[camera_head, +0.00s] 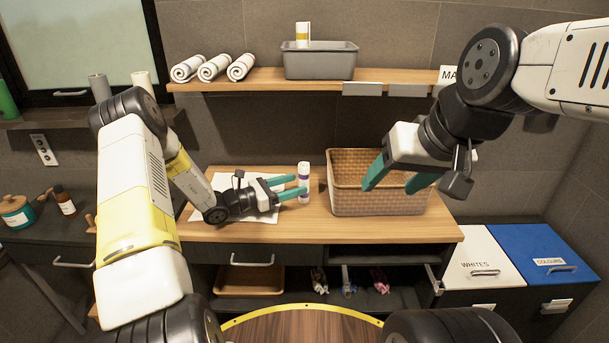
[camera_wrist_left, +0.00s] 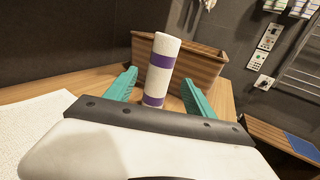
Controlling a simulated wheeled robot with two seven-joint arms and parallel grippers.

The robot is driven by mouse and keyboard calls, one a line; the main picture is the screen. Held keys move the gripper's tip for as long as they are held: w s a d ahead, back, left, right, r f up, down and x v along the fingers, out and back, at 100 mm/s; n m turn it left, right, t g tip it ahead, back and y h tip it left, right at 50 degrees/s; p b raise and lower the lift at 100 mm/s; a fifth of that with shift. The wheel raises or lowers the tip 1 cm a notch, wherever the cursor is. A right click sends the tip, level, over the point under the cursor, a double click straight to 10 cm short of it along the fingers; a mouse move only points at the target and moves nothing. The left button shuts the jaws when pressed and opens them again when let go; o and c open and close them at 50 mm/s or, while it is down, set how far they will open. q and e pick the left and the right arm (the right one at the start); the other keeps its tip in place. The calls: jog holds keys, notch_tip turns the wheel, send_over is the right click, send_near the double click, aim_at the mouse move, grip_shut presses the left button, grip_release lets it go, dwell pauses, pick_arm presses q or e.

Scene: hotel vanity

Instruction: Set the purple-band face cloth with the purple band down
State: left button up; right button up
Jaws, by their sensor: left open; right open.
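The purple-band face cloth (camera_head: 304,182) is a white roll with purple bands, standing upright on the wooden counter (camera_head: 330,230). It also shows in the left wrist view (camera_wrist_left: 160,72), between the two teal fingers. My left gripper (camera_head: 295,188) is open around the cloth, a finger on either side; I cannot tell whether either finger touches it. It also shows in the left wrist view (camera_wrist_left: 160,90). My right gripper (camera_head: 400,180) is open and empty in front of and above the wicker basket (camera_head: 375,204).
A white mat (camera_head: 207,212) lies on the counter under my left gripper. Rolled towels (camera_head: 213,68) and a grey bin (camera_head: 320,62) with an upright roll stand on the shelf above. Hampers marked whites (camera_head: 482,262) and colours (camera_head: 545,255) are at the right.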

pick_arm(q)
jog(key=v, duration=0.6)
jog(key=shift+s+a, duration=0.2)
jog(key=shift+a, duration=0.15)
jog(key=s+d+r+m+g+y, duration=0.3)
jog(key=s+r+m+g, duration=0.1)
jog(key=s+r+m, duration=0.35)
jog(key=s+d+r+m+g+y, duration=0.2)
jog(key=s+r+m+g, duration=0.2)
jog(key=s+r+m, duration=0.3)
jog(key=s+a+r+m+t+y, duration=0.3)
jog(key=s+a+r+m+y, duration=0.1)
jog(key=s, duration=0.4)
jog(key=s+a+r+m+t+y, duration=0.2)
jog(key=s+a+r+m+y, duration=0.2)
jog(key=s, duration=0.4)
jog(key=shift+a+r+m+t+y, duration=0.35)
jog(key=shift+r+m, duration=0.25)
jog(key=shift+m, duration=0.25)
